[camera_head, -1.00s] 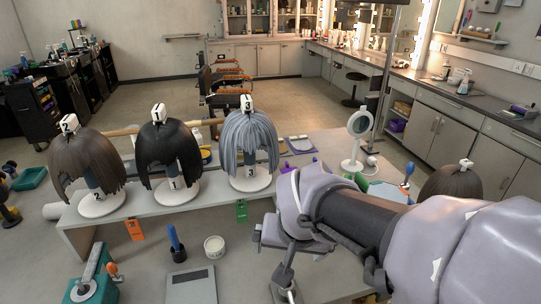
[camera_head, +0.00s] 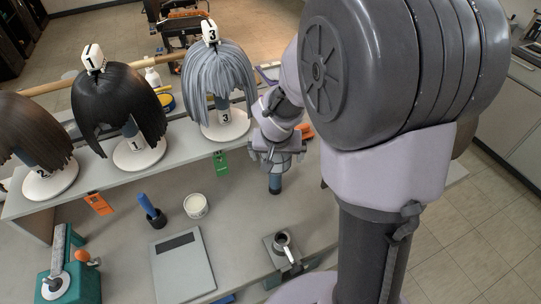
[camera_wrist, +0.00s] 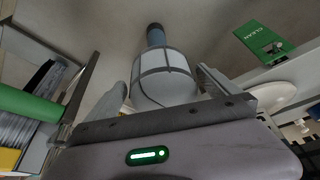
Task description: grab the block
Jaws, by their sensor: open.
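The block is a pale grey rounded head form with dark seam lines and a dark blue neck. In the wrist view the block (camera_wrist: 165,75) lies between the two fingers of my gripper (camera_wrist: 150,65), its neck pointing away. The fingers stand apart on both sides of it; I cannot tell whether either touches it. In the head view my gripper (camera_head: 277,156) is beside the shelf, right of the grey wig. Only the block's dark blue neck (camera_head: 275,184) shows below it there; the gripper hides the rest.
A clamp holder (camera_head: 283,250), white tub (camera_head: 195,206) and grey scale (camera_head: 182,268) are on the lower table.

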